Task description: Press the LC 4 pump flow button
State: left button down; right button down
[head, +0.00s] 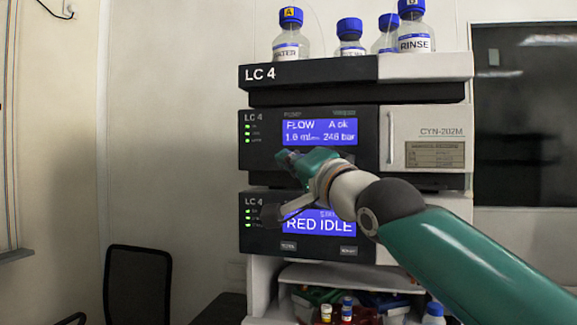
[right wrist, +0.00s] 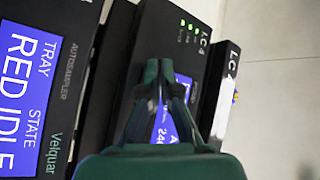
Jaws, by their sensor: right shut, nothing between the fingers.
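The LC 4 pump module (head: 262,165) has a dark front with green lights and a blue screen (head: 318,132) reading FLOW, 1.0 ml and 248 bar. My right gripper (head: 285,156) is shut and empty, with its tips in front of the panel just below the screen's left part. I cannot tell whether the tips touch the panel. The flow button cannot be made out; the gripper covers the area below the screen. In the right wrist view the shut fingers (right wrist: 163,68) cover part of the pump screen (right wrist: 166,128). My left gripper is not in view.
The autosampler below has a RED IDLE screen (head: 325,224) and two small buttons, one at its left (head: 288,246). Several blue-capped bottles stand on top, including a RINSE bottle (head: 414,40). An open shelf (head: 345,277) holds small bottles. A black chair (head: 138,287) stands at left.

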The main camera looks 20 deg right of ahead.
jog(key=shift+s+a, duration=0.2)
jog(key=shift+s, duration=0.1)
jog(key=s+a+b, duration=0.2)
jog(key=b, duration=0.1)
jog(key=s+b, duration=0.2)
jog(key=shift+s+a, duration=0.1)
jog(key=shift+a, duration=0.3)
dwell(0.7)
